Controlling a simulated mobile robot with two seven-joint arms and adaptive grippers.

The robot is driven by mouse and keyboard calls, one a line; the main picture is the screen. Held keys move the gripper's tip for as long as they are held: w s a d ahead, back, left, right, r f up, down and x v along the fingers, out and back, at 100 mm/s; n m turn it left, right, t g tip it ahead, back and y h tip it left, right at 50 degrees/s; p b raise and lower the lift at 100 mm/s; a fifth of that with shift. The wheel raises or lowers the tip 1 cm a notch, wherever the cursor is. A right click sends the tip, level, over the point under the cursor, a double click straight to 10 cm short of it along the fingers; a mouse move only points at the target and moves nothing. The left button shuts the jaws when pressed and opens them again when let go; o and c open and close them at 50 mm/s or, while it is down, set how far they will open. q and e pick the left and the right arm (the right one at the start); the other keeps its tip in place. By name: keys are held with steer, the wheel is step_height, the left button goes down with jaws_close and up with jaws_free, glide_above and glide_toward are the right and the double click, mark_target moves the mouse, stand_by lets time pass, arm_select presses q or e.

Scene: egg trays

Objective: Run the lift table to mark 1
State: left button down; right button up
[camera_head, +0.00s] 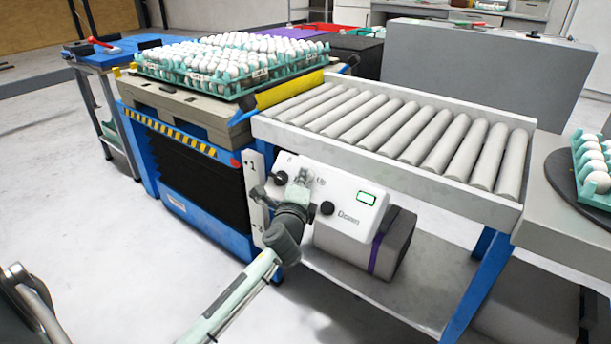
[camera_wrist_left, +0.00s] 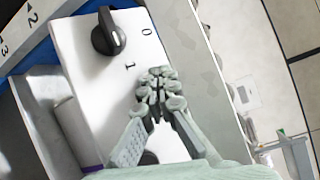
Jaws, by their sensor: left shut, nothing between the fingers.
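The blue lift table (camera_head: 200,185) has black bellows and a yellow-black striped edge. A red spot (camera_head: 236,162) at that edge's end sits close to mark 1 on the white scale strip (camera_head: 255,195). The white control box (camera_head: 345,187) has a black rotary knob (camera_head: 281,177), also in the left wrist view (camera_wrist_left: 108,35) beside 0 and 1, and a black Down button (camera_head: 327,208). My left gripper (camera_head: 302,177) is shut and empty in front of the box beside the "Up" label. It hides the Up button; contact cannot be told. My right gripper is not in view.
A pallet (camera_head: 185,103) on the lift table carries teal trays of white eggs (camera_head: 230,65). A roller conveyor (camera_head: 410,135) adjoins it, above the box. A grey-black case (camera_head: 395,245) stands on the shelf below. Another egg tray (camera_head: 590,165) is at right.

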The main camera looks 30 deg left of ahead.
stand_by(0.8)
arm_select(q)
steer(key=shift+s+r+p, duration=0.6)
steer(key=shift+s+p, duration=0.1)
steer(key=shift+p, duration=0.1)
steer(key=s+r+p, duration=0.1)
steer(key=s+p, duration=0.1)
steer(key=s+r+p, duration=0.1)
steer(key=r+p, duration=0.1)
steer(key=shift+s+a+r, duration=0.2)
steer(key=shift+s, duration=0.2)
stand_by(0.5)
